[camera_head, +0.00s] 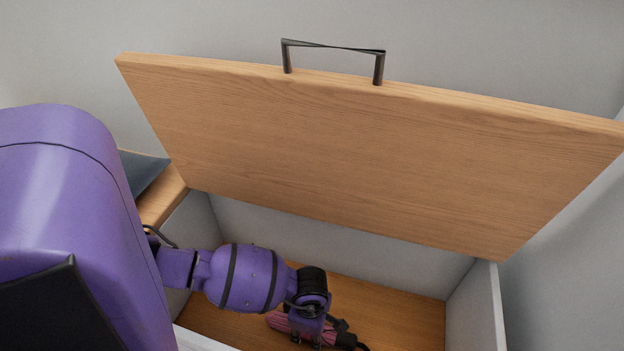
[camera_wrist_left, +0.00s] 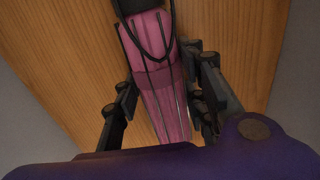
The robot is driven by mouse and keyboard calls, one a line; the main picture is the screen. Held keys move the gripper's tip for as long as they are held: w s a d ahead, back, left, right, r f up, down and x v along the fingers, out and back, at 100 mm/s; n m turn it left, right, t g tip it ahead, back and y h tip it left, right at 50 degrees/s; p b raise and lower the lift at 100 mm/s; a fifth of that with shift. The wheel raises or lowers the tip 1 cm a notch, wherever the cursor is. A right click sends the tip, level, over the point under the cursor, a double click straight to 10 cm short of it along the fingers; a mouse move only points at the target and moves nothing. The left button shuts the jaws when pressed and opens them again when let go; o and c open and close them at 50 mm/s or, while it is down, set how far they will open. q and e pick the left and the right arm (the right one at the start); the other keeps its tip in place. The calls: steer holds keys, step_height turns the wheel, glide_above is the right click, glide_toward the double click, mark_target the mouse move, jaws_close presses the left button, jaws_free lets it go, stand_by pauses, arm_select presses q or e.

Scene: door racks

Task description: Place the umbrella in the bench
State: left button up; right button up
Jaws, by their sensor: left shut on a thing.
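The folded pink umbrella (camera_head: 279,321) with a black handle is inside the open bench (camera_head: 498,310), low over its wooden floor. My left gripper (camera_head: 318,338) reaches down into the bench and is shut on the umbrella. In the left wrist view the umbrella (camera_wrist_left: 160,80) runs between the two black fingers (camera_wrist_left: 163,110), its dark handle end at the top. I cannot tell whether the umbrella touches the floor. Part of it is hidden by my gripper. My right gripper is not in view.
The bench's wooden lid (camera_head: 340,150) stands raised, with a black handle (camera_head: 333,47) on its top edge. The bench's wooden floor (camera_head: 400,315) is bare to the right of the umbrella. A grey wall (camera_head: 450,40) is behind.

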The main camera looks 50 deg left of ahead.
arm_select(q)
steer(key=shift+r, duration=0.15)
steer(key=o, duration=0.9)
steer(key=shift+f, duration=0.25)
steer(key=o, duration=0.5)
step_height(320, 180, up, 11)
steer(key=p, duration=0.5)
steer(key=shift+r, duration=0.75)
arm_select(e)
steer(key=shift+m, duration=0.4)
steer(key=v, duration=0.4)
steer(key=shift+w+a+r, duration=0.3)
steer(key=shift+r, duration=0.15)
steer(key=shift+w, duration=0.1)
